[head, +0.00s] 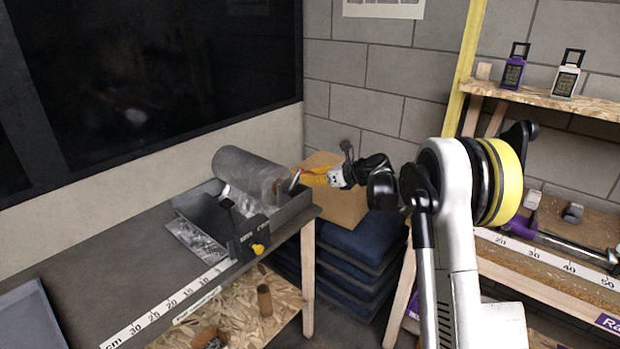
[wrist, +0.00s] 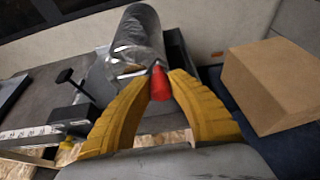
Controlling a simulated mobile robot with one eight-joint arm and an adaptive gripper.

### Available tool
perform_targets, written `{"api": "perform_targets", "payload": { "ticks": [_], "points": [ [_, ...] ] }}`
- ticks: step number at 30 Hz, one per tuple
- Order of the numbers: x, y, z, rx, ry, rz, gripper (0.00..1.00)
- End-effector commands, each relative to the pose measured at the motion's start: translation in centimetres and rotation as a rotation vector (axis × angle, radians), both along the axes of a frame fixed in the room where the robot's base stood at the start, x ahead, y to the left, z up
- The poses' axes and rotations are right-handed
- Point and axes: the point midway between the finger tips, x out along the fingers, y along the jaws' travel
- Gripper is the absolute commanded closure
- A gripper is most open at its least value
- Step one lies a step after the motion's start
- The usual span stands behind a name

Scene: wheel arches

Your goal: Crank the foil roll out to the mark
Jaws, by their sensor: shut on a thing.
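The foil roll (head: 247,174) is a grey cylinder lying in a dark dispenser (head: 290,208) on the table; it also shows in the wrist view (wrist: 138,32). A short strip of foil (head: 192,238) lies out over the dispenser's front side. A ruler strip with numbers (head: 165,308) runs along the table's front edge. My gripper (head: 308,179) is at the roll's right end, its yellow fingers shut on the red crank handle (wrist: 159,85). The crank's arm is mostly hidden behind the fingers. I cannot make out the mark.
A cardboard box (head: 340,205) sits on stacked dark blue cloth (head: 350,250) right of the table. A grey tray (head: 30,318) lies at the table's left. Shelves (head: 545,100) stand at the right.

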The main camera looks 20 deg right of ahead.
Motion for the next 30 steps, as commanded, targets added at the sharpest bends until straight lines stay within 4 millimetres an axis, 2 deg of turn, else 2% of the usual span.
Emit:
{"api": "perform_targets", "payload": {
  "ticks": [9, 30],
  "points": [
    [1.5, -1.0, -2.1, 0.238, 0.177, 0.003, 1.00],
    [2.0, -1.5, -7.1, 0.776, 0.565, 0.004, 1.00]
  ]
}}
